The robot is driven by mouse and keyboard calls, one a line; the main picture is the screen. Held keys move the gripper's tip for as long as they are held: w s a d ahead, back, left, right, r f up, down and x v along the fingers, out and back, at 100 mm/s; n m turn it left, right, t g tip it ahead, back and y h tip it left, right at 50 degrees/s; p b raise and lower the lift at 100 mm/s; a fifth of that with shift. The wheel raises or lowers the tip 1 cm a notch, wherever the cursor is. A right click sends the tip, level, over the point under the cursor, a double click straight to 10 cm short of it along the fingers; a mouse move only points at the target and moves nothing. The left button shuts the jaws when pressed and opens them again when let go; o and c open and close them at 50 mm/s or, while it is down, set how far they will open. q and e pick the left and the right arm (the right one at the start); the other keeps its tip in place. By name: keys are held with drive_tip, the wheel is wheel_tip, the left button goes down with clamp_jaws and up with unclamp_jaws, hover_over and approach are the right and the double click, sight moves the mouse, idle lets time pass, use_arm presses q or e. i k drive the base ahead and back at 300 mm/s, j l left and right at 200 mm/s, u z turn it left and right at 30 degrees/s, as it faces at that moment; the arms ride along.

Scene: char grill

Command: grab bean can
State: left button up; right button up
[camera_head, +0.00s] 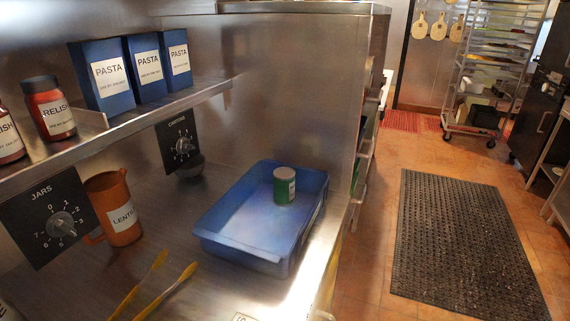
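A small green can with a grey top and a pale label (284,186) stands upright inside a blue tray (213,240), towards its back right part. The writing on the can is too small to read, so I cannot confirm that it is the bean can. The tray rests on the steel counter near its right edge, and the rest of its floor is empty. Neither of my grippers shows in the head view, and nothing touches the can.
An orange lentil jug (122,222) and two yellow tong-like sticks (155,287) are on the counter (185,230). Above, a shelf (135,122) holds pasta boxes (103,80) and relish jars (50,110). A steel wall rises behind the tray. Open floor with a black mat (460,245) lies right.

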sight(284, 177)
drive_tip(key=i+l+u, duration=0.25)
drive_tip(key=u, duration=0.15)
drive_tip(key=i+l+u, duration=0.15)
drive_tip(key=l+u, duration=0.3)
drive_tip(key=i+l+u, duration=0.1)
drive_tip(key=l+u, duration=1.1)
drive_tip(key=i+l, duration=0.05)
drive_tip(key=l, duration=0.05)
